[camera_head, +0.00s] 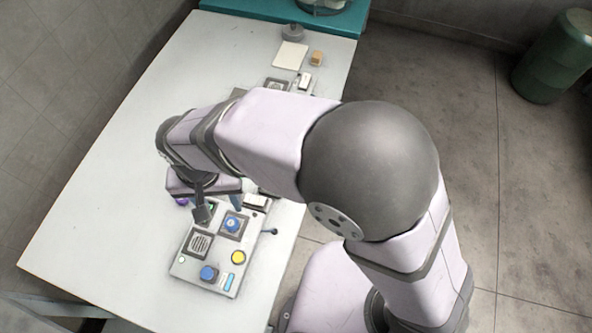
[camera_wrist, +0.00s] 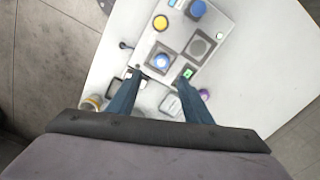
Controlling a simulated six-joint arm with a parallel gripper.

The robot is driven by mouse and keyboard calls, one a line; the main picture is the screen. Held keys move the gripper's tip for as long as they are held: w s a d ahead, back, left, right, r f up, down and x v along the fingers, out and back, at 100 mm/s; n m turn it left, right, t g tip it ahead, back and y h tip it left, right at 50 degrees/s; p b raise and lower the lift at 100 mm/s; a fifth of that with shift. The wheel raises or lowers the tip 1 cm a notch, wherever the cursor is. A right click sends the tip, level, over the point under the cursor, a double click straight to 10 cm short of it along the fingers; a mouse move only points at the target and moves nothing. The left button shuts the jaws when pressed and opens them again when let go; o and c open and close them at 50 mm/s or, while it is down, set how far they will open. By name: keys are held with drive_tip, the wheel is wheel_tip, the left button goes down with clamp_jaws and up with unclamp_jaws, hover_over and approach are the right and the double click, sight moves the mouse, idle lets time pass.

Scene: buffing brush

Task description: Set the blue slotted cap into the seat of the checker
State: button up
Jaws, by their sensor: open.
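The checker (camera_head: 184,266) appears to be the pale panel on the table; it also shows in the wrist view (camera_wrist: 178,30). A round blue cap (camera_head: 232,223) sits in a dark square seat on it. In the wrist view the blue cap (camera_wrist: 162,62) lies just beyond my fingertips, inside the dark square frame; its slot is too small to make out. My gripper (camera_head: 219,207) is open and empty above the panel's far end. In the wrist view its two fingers (camera_wrist: 158,76) stand apart, with nothing between them. I cannot tell how deep the cap sits.
The panel also carries a blue knob (camera_head: 208,273), a yellow button (camera_head: 238,257), a round grille (camera_head: 198,243) and a green display (camera_wrist: 187,73). A purple object (camera_wrist: 204,94) lies beside it. Several small items stand at the table's far end. The table's left side is clear.

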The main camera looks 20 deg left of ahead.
drive_tip(key=w+d+r+m, duration=0.2)
drive_tip(key=w+d, duration=1.2)
drive_tip(key=d, duration=0.4)
drive_tip(key=s+d+m, duration=0.2)
drive_tip(key=s+d, duration=0.1)
drive_tip(key=d, duration=1.8)
drive_tip(key=shift+f, duration=0.3)
drive_tip(key=shift+d+f, duration=0.1)
wheel_tip(320, 180, down, 22)
drive_tip(key=b, duration=2.2)
